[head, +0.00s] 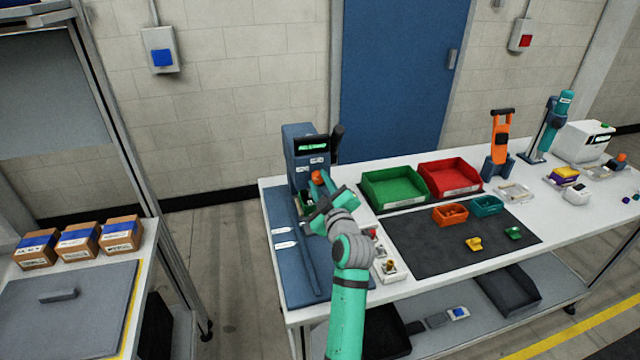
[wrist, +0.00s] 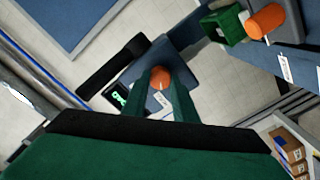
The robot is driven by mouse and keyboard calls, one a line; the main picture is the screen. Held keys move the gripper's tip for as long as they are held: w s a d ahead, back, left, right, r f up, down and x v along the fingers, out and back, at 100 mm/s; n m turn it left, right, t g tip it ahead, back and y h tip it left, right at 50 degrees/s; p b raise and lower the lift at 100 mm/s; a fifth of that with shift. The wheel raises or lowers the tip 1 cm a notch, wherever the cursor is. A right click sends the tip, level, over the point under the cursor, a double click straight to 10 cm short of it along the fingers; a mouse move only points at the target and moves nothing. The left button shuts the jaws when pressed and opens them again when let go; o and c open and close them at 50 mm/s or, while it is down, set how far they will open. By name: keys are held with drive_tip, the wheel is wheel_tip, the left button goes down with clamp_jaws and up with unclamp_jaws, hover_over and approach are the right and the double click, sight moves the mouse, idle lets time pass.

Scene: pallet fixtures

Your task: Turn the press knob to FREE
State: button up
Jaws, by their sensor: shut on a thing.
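The press (head: 297,143) is a dark blue upright unit at the left end of the bench, with a green-lit display (head: 311,145) and small white labels below it. The display text is too small to read. Its orange knob (head: 317,177) sits low on the front face. In the wrist view the orange knob (wrist: 160,76) lies between the tips of my green fingers. My gripper (head: 318,195) is shut on the knob, partly covering it in the head view. The knob's pointer is not legible. The display also glows in the wrist view (wrist: 119,97).
A black lever (head: 337,138) stands at the press's right side. A second orange part (wrist: 267,20) shows in the wrist view. Green (head: 392,187) and red (head: 450,178) bins and a dark mat (head: 440,250) are right of my arm. Cartons (head: 78,240) stand on the left table.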

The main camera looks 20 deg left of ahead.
drive_tip(key=m, duration=0.5)
drive_tip(key=shift+m, duration=0.4)
drive_tip(key=m, duration=0.5)
drive_tip(key=shift+m, duration=0.3)
drive_tip(key=o, duration=1)
drive_tip(key=shift+o, duration=0.2)
drive_tip(key=shift+d, duration=0.15)
